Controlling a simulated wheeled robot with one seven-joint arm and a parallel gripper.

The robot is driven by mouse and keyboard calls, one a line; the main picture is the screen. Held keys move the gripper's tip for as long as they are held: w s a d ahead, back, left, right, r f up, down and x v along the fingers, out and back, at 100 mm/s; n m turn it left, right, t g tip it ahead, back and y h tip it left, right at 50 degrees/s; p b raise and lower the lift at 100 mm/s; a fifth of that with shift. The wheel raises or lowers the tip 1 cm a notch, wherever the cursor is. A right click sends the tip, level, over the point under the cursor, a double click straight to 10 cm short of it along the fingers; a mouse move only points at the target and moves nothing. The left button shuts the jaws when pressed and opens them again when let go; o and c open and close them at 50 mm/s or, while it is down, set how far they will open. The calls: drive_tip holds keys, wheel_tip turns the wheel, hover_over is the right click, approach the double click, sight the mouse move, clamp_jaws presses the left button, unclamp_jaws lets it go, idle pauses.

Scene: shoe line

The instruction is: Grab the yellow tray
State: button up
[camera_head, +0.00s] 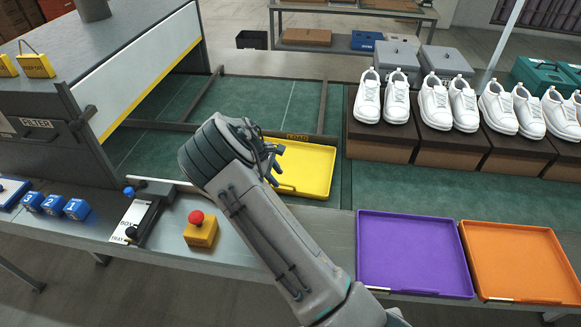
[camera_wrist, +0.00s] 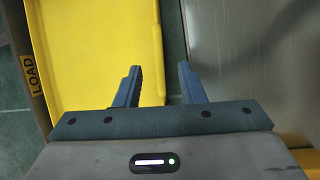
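The yellow tray (camera_head: 305,172) lies on the green line surface beside a dark bar with a "LOAD" label (camera_head: 297,136). My gripper (camera_head: 272,160) is over the tray's left side, and my arm hides part of the tray. In the wrist view the tray (camera_wrist: 90,50) fills the left side. My gripper (camera_wrist: 160,82) is open, with its two fingers apart and nothing clamped. One side edge of the tray runs between the fingers in the picture. I cannot tell how high the fingers are above that edge, or whether they touch it.
A purple tray (camera_head: 412,252) and an orange tray (camera_head: 520,262) lie on the front bench. White shoes (camera_head: 433,101) stand on brown boxes (camera_head: 378,138) to the right. A red button on a yellow box (camera_head: 201,229) and blue numbered blocks (camera_head: 54,204) are at left.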

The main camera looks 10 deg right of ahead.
sight(285, 184)
drive_tip(key=p+x, duration=0.1)
drive_tip(key=x, duration=0.1)
drive_tip(key=p+x, duration=0.1)
drive_tip(key=x, duration=0.2)
drive_tip(key=shift+s+d+r, duration=0.1)
drive_tip(key=shift+d+r, duration=0.05)
drive_tip(key=shift+d, duration=0.15)
drive_tip(key=shift+d+f, duration=0.25)
drive_tip(key=shift+f, duration=0.4)
clamp_jaws()
idle(0.7)
